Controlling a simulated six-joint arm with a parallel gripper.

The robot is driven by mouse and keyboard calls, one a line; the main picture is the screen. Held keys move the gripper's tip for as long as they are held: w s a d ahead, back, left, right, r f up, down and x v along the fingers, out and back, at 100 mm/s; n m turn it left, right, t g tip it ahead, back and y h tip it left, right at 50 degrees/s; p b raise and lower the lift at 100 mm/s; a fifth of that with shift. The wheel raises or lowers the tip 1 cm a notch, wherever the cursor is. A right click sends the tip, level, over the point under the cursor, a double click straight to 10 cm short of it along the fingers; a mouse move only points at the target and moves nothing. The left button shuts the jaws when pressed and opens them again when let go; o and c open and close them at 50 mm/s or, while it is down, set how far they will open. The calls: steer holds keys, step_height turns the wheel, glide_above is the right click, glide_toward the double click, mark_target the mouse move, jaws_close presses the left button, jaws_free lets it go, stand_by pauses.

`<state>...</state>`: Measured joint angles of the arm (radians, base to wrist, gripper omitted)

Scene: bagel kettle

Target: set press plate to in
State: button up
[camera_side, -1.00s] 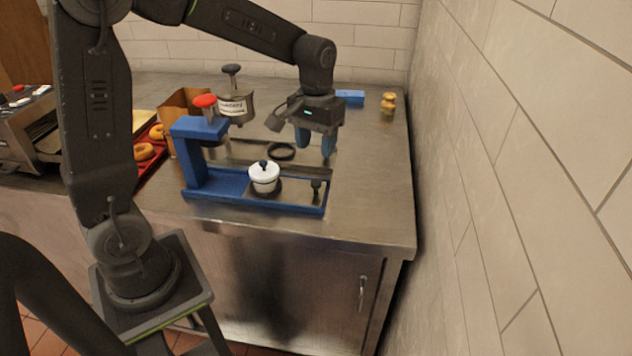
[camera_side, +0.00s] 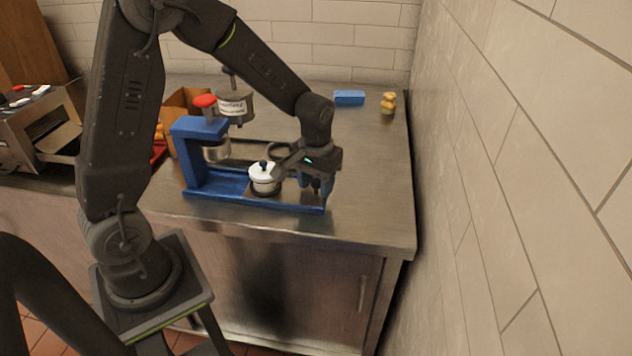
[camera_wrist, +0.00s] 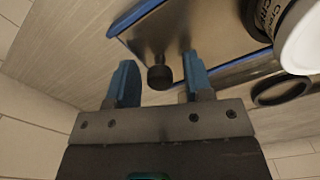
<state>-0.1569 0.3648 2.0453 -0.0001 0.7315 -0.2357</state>
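The blue press (camera_side: 200,168) stands on the steel counter, with a red-topped post at its left and a long blue base. Its metal press plate (camera_wrist: 160,32) lies in the base track, and an upright black knob (camera_wrist: 160,77) stands at the plate's near end in the wrist view. My gripper (camera_side: 315,190) is low over the base's right end. In the wrist view its blue fingers (camera_wrist: 159,70) are apart, one on each side of the knob, with visible gaps.
A labelled canister (camera_side: 235,105) stands behind the press. A black ring (camera_wrist: 282,90) lies on the counter behind the base. A blue block (camera_side: 349,97) and a tan figure-shaped item (camera_side: 388,103) are at the back right. The right wall is close to the counter.

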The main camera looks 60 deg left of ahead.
mark_target(266, 170)
jaws_close()
stand_by(0.3)
steer(key=s+a, duration=0.7)
steer(key=shift+s+a, duration=0.35)
steer(key=shift+a, duration=0.05)
steer(key=shift+o, duration=0.5)
jaws_free()
step_height(266, 170, up, 14)
steer(key=shift+f, duration=0.1)
steer(key=shift+d, duration=0.1)
